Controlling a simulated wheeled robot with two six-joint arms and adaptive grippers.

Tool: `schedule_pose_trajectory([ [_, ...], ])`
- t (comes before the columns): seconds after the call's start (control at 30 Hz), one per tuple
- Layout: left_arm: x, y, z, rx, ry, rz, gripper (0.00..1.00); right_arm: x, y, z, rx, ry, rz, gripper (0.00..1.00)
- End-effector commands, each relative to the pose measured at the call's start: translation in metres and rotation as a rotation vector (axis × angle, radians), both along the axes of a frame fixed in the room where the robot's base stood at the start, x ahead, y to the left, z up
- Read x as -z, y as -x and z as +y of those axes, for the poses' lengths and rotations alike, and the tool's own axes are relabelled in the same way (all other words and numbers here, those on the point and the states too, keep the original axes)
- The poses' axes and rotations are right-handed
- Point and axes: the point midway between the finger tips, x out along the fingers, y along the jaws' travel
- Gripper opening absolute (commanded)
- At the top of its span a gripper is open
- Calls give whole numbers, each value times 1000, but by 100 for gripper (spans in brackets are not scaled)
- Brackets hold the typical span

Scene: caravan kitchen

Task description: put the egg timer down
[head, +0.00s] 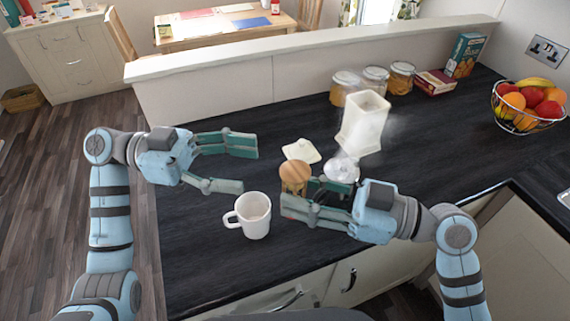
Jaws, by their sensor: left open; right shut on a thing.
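My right gripper (298,197) is shut on the egg timer (294,173), a small thing with a round wooden top. The timer is held just above or at the dark worktop; I cannot tell whether its base touches. The fingers hide its lower part. A white mug (256,218) stands upright to the left of my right gripper, its handle to the left. My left gripper (248,166) is open and empty, above and to the left of the mug, its fingers spread wide.
A pale open canister (362,128) stands behind the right gripper, with a whitish, glassy shape (343,168) before it. A cream lid (301,151) lies behind the timer. Jars (375,80), boxes (465,55) and a fruit basket (530,108) stand farther back. The front-left worktop (190,255) is clear.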

Motion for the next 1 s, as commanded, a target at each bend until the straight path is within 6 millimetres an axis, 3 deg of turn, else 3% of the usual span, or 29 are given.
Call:
schedule_pose_trajectory([
  [0.4, -1, 23, -90, 1, 8, -1, 60, 0, 0, 0, 0, 0, 0, 4],
  [0.53, -1, 26, -102, -1, 7, -1, 60, 0, 0, 0, 0, 0, 0, 4],
  [0.77, -1, 26, -104, -2, 5, -1, 60, 0, 0, 0, 0, 0, 0, 4],
  [1.0, -1, 26, -104, -2, 5, -1, 25, 0, 0, 0, 0, 0, 0, 5],
])
